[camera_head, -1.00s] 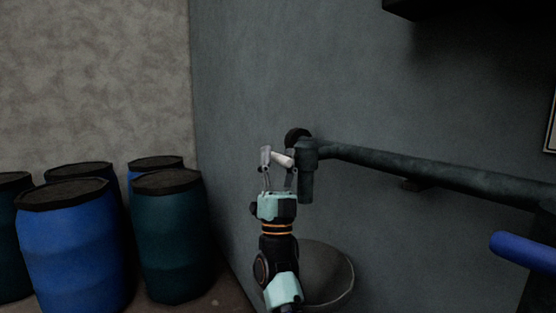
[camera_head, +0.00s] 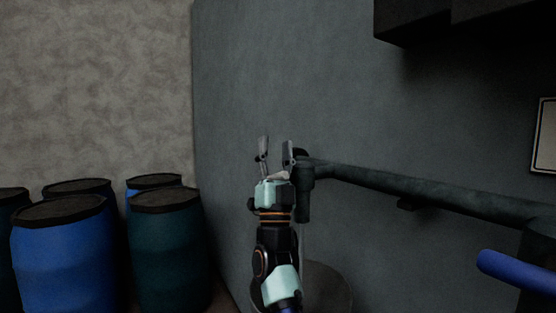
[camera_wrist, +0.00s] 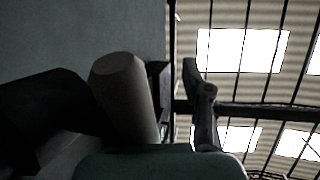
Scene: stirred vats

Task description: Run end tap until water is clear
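The end tap (camera_head: 304,190) is a dark spout pointing down at the left end of the wall pipe. A thin pale stream of water (camera_head: 302,238) falls from it toward the round basin (camera_head: 335,283); its clarity is too small to judge. The tap's pale handle (camera_head: 278,177) lies low between my gripper's fingers, close to the palm. In the wrist view the handle (camera_wrist: 125,92) is a large pale cylinder. My gripper (camera_head: 277,142) points up just left of the tap, its two fingers apart. My arm hides part of the basin.
Blue and dark green barrels (camera_head: 168,245) with dark lids stand at the left. The dark pipe (camera_head: 420,188) runs right along the grey wall. A blue bar (camera_head: 515,270) juts in at lower right. A dark box (camera_head: 460,20) hangs at upper right.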

